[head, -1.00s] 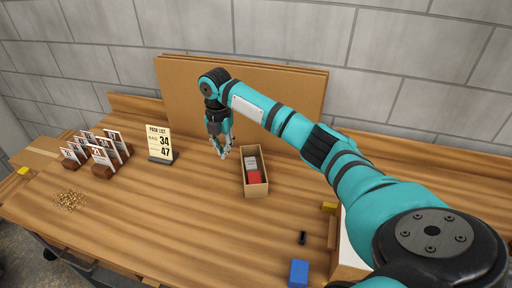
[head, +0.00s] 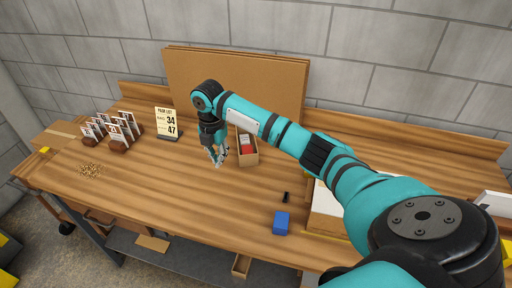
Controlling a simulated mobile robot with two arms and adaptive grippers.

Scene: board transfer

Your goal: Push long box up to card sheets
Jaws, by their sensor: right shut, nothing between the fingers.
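The long box (head: 249,162) is a narrow, open cardboard box on the table. It holds a red item and grey-white items, and its far end is partly covered by my right arm. The card sheets (head: 265,84) are large brown sheets leaning against the wall behind it. The arm hides whether the box touches them. My right gripper (head: 218,161) is shut and empty, pointing down just left of the box's near end. I cannot tell whether it touches the box or table. My left gripper is not in view.
A pack list sign (head: 168,122) and several cards in brown holders (head: 117,146) stand to the left, with a small brown pile (head: 91,170) nearby. A blue block (head: 282,222) and a small black object (head: 286,197) lie nearer the front.

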